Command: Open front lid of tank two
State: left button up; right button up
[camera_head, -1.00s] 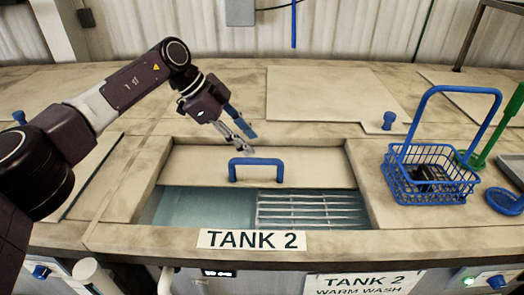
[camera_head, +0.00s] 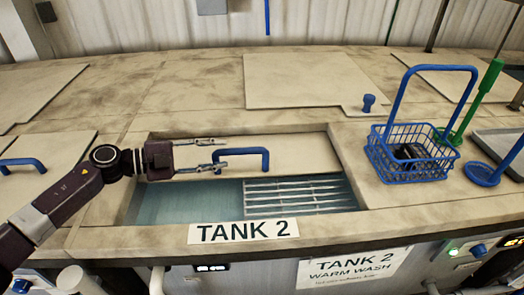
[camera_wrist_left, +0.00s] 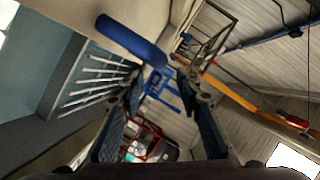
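Tank two, marked by a "TANK 2" label (camera_head: 243,231), is partly uncovered. Its pale front lid (camera_head: 300,155) covers the rear of the opening, with water (camera_head: 190,203) and a metal rack (camera_head: 300,196) showing in front. A blue handle (camera_head: 255,151) stands on the lid; it also shows at upper left in the left wrist view (camera_wrist_left: 130,40). My left gripper (camera_head: 224,155) is open and points right, its fingertips at the handle's left end. In the wrist view the handle lies beyond one fingertip, not clearly between the fingers (camera_wrist_left: 160,105). My right gripper is not in view.
A blue wire basket (camera_head: 412,155) with dark parts stands right of the tank. Beside it are a green-handled tool (camera_head: 472,105) and a blue round dish (camera_head: 484,174). A left lid has a blue handle (camera_head: 20,163).

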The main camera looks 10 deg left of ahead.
aim_at(235, 151)
pick_arm(q)
jog(key=shift+a, duration=0.1)
jog(key=shift+d, duration=0.25)
jog(key=p+x, duration=0.2)
jog(key=x, duration=0.4)
jog(key=shift+w+r+p, duration=0.1)
jog(key=shift+w+p, duration=0.05)
jog(key=shift+p, duration=0.2)
jog(key=shift+w+d+f, duration=0.25)
jog(key=shift+d, duration=0.3)
grip_shut()
